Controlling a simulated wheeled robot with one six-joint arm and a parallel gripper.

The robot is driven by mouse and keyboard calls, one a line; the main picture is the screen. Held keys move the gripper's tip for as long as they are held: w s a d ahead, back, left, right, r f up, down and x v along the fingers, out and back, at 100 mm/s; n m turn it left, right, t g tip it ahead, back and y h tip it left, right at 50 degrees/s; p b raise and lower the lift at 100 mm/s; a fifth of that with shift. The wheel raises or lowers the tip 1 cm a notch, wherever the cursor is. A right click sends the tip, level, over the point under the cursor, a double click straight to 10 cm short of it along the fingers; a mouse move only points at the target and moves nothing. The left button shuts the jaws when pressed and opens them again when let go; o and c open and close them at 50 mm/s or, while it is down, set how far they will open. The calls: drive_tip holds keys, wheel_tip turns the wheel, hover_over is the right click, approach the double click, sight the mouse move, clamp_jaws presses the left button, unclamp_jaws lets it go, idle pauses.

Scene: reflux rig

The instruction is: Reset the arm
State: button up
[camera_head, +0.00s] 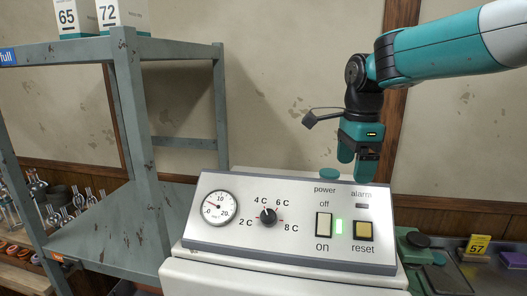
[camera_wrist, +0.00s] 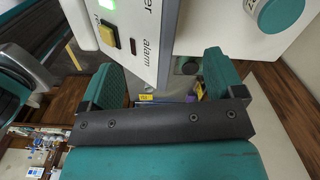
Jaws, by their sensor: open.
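My gripper (camera_head: 357,166) hangs down above and behind the right part of the white machine's control panel (camera_head: 225,235). In the wrist view my gripper (camera_wrist: 163,80) has its two teal fingers apart, with nothing held between them. The panel edge lies close beside the fingers there; I cannot tell whether they touch it. My arm reaches in from the upper right.
The panel carries a gauge (camera_head: 220,207), a knob (camera_head: 268,216), a power switch (camera_head: 323,224), a lit green lamp (camera_head: 339,227), a dark alarm lamp (camera_head: 362,206) and a yellow reset button (camera_head: 363,231). A grey shelf (camera_head: 140,120) stands left. A teal cap (camera_head: 328,174) sits behind the panel.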

drive_tip(key=s+a+f+n+y, duration=0.2)
drive_tip(key=s+n, duration=0.9)
drive_tip(key=s, duration=0.3)
drive_tip(key=s+a+f+n+y+b, duration=0.1)
drive_tip(key=s+f+n, duration=0.2)
drive_tip(key=s+n, duration=0.9)
drive_tip(key=shift+s+a+f+y, duration=0.3)
drive_tip(key=shift+s+a+y, duration=0.1)
drive_tip(key=shift+s, duration=0.65)
